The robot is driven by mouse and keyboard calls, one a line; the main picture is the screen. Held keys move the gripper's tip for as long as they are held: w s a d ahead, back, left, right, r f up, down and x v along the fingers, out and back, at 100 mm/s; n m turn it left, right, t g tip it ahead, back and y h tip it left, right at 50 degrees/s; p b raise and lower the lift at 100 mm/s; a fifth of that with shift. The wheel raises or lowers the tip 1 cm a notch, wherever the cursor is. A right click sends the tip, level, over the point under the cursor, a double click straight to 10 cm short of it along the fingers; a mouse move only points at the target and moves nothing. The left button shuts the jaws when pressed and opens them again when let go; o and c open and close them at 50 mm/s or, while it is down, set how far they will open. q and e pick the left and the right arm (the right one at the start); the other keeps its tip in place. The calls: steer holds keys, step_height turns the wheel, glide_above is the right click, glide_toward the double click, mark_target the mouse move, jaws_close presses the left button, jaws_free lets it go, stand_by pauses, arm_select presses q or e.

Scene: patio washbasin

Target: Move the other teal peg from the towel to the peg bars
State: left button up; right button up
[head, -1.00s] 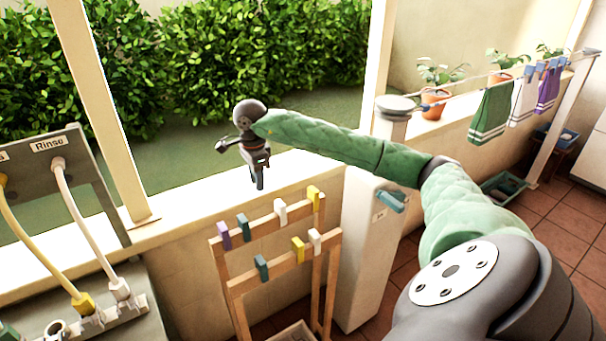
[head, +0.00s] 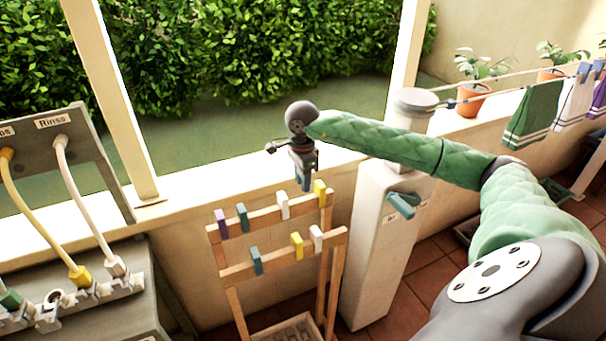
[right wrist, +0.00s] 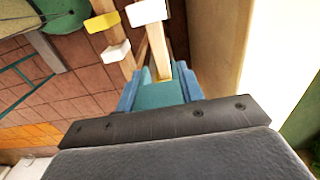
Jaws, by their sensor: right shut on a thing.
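My right gripper (head: 304,182) is over the upper bar of the wooden peg bars (head: 262,216), near their right end. It is shut on a teal peg (right wrist: 160,95), which shows between the blue fingertips in the right wrist view, over the bar's wood. Whether the peg touches the bar I cannot tell. The upper bar carries purple, teal (head: 242,217), white (head: 282,205) and yellow (head: 319,193) pegs. The lower bar carries teal (head: 256,261), yellow (head: 296,246) and white pegs. The green towel (head: 534,112) hangs on the line at right. My left gripper is not in view.
A white pillar (head: 375,255) with a teal handle (head: 404,205) stands just right of the bars. A wall ledge (head: 225,175) runs behind them. A panel with hoses (head: 85,165) is at left. A tray (head: 290,332) lies below the bars.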

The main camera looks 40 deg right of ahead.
mark_target(302, 199)
steer(key=shift+a+f, duration=0.1)
steer(key=shift+f, duration=0.9)
steer(key=shift+f+b, duration=0.35)
steer(key=shift+f, duration=1.85)
steer(key=shift+f+b, duration=0.45)
steer(key=shift+b, duration=0.15)
steer(key=shift+f, duration=0.35)
steer(key=shift+b, duration=0.35)
steer(key=shift+f+b, duration=0.3)
steer(key=shift+f, duration=0.1)
steer(key=o, duration=1)
steer(key=shift+r+p, duration=0.9)
steer(key=shift+r, duration=3.1)
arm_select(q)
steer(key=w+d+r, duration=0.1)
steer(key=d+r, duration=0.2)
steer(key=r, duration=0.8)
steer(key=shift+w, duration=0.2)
